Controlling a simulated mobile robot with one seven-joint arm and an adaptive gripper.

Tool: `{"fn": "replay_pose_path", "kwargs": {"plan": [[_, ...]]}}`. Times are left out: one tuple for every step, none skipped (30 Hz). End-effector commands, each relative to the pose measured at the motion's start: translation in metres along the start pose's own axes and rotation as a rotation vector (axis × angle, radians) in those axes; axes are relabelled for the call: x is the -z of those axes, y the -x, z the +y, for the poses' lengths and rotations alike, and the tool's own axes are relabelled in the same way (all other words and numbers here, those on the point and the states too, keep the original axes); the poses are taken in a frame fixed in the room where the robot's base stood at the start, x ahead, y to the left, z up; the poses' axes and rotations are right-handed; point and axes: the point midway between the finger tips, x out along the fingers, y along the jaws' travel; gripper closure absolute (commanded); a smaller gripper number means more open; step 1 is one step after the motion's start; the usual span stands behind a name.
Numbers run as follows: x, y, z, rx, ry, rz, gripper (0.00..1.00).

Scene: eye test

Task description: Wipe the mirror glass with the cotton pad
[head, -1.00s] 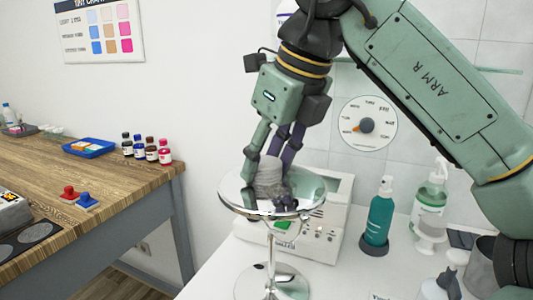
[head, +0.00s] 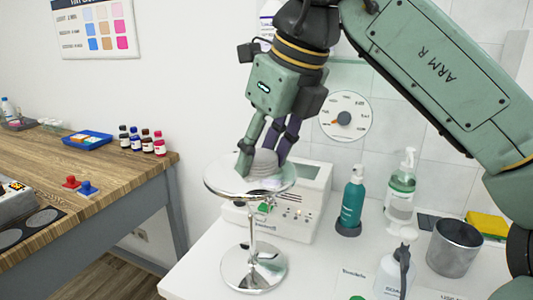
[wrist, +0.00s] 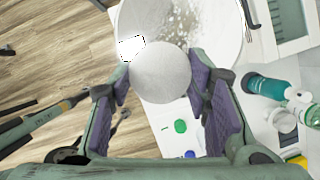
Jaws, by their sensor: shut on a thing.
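The round mirror (head: 222,184) stands on a chrome stem and round base, its glass facing up at a slant. My gripper (head: 262,160) comes down from above, shut on the round, pale grey cotton pad (head: 266,160). The pad is at the glass; I cannot tell whether it touches or hovers just above. In the wrist view the pad (wrist: 160,72) sits between the fingertips and hides the mirror's near edge. Pale specks (wrist: 183,25) show on the mirror glass (wrist: 218,25) beyond the pad.
A white device (head: 312,190) stands close behind the mirror. To the right are a teal bottle (head: 352,203), a pump bottle (head: 401,188), a metal cup (head: 455,248) and a white wash bottle (head: 393,270). A wooden bench (head: 120,180) is at left, with a floor gap between.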

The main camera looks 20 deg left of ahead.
Motion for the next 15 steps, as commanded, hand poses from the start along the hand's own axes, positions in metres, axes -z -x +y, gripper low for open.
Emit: {"fn": "replay_pose_path", "kwargs": {"plan": [[-0.004,0.007,0.001,-0.001,0.001,0.002,0.78],[-0.005,0.01,0.001,-0.002,0.001,0.002,0.78],[-0.007,0.013,0.002,-0.002,0.002,0.002,0.78],[-0.008,0.015,0.003,-0.002,0.003,0.001,0.78],[-0.009,0.018,0.003,-0.002,0.003,0.001,0.78],[-0.011,0.021,0.004,-0.002,0.004,0.002,0.78],[-0.012,0.024,0.004,-0.002,0.005,0.002,0.78],[-0.013,0.026,0.005,-0.002,0.006,0.002,0.78],[-0.015,0.029,0.006,-0.003,0.006,0.002,0.78],[-0.017,0.032,0.006,-0.003,0.007,0.002,0.78],[-0.018,0.034,0.007,-0.003,0.008,0.002,0.78],[-0.019,0.037,0.007,-0.003,0.009,0.002,0.78],[-0.021,0.04,0.008,-0.003,0.009,0.001,0.78],[-0.022,0.042,0.009,-0.004,0.01,0.001,0.78],[-0.024,0.045,0.009,-0.004,0.011,0.001,0.78]]}}
